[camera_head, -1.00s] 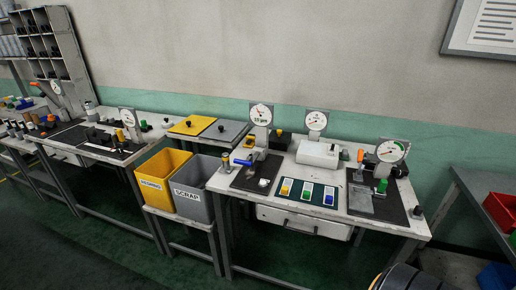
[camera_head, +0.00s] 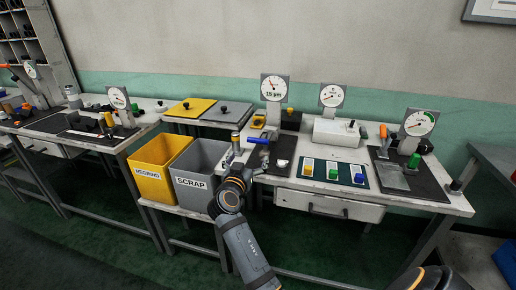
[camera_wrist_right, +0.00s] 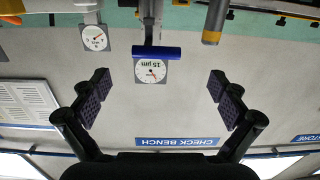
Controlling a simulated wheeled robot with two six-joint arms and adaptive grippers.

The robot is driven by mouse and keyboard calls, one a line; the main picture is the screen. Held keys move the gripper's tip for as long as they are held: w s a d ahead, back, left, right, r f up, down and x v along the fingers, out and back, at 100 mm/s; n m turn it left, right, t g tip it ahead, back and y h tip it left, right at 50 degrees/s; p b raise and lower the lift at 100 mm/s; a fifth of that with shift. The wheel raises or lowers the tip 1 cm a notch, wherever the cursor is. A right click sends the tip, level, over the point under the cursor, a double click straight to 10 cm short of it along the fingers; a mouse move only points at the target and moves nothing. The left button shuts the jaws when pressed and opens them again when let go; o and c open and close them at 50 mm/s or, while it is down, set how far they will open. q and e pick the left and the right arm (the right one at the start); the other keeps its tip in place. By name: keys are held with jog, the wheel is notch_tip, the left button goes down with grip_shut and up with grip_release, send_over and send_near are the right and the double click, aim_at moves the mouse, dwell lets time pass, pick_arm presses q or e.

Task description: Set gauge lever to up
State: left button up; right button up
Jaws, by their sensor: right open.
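A lever with a blue handle (camera_head: 258,141) stands at the front of the round gauge marked 15 µm (camera_head: 274,88), on the left of the check bench. The handle lies roughly level in the head view. In the right wrist view, which is upside down, the blue handle (camera_wrist_right: 158,51) shows as a horizontal bar beside the gauge dial (camera_wrist_right: 151,71). My right gripper (camera_wrist_right: 159,90) is open, its two dark pads wide apart with nothing between them. In the head view my right arm reaches up to just left of the lever, apart from the handle.
A post (camera_head: 236,141) stands at the bench's left corner, close to my right gripper. The grey scrap bin (camera_head: 194,186) and yellow bin (camera_head: 152,177) are to the left. A dark board (camera_head: 335,174) with several coloured blocks lies right of the lever. An orange-handled lever (camera_head: 383,133) stands further right.

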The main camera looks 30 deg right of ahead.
aim_at(257, 140)
jog(key=shift+h, duration=0.3)
jog(key=x, duration=0.3)
jog(key=r+p+x, duration=0.1)
jog(key=x, duration=0.3)
jog(key=p+x, duration=0.1)
jog(key=x, duration=0.2)
jog(key=shift+d+r, duration=0.3)
jog(key=shift+c, duration=0.4)
